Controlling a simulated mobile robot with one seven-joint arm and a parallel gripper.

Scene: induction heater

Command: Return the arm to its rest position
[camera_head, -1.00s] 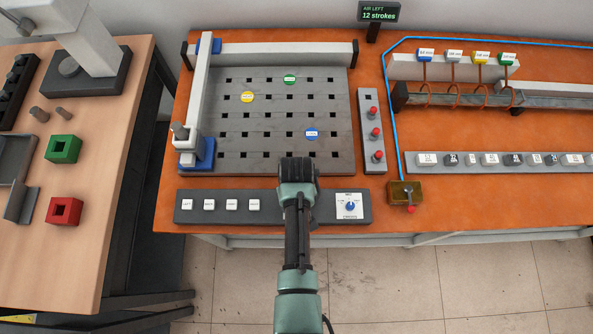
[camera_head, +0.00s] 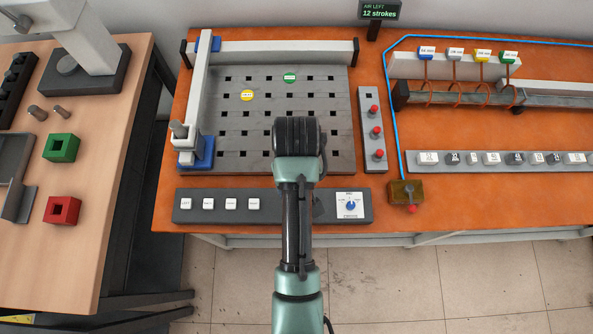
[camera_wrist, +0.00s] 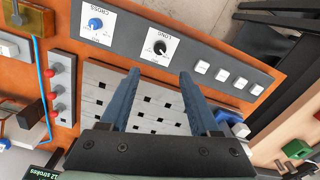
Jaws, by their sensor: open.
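My arm rises from the bottom middle of the head view, with its wrist end over the front part of the grey perforated plate (camera_head: 240,130). In the wrist view my gripper (camera_wrist: 158,75) shows two blue fingers spread apart with nothing between them. They are above the plate and the control panel (camera_wrist: 190,60). In the head view the fingers are hidden behind the wrist. The arm also hides part of the front control panel (camera_head: 265,208) and the plate's front right area.
A green disc (camera_head: 290,77) and a yellow disc (camera_head: 247,95) lie on the plate. A white rail (camera_head: 195,90) stands along its left side. Red-knobbed strip (camera_head: 372,130) and copper coils (camera_head: 455,93) are to the right. Green (camera_head: 62,148) and red (camera_head: 62,210) blocks sit on the left table.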

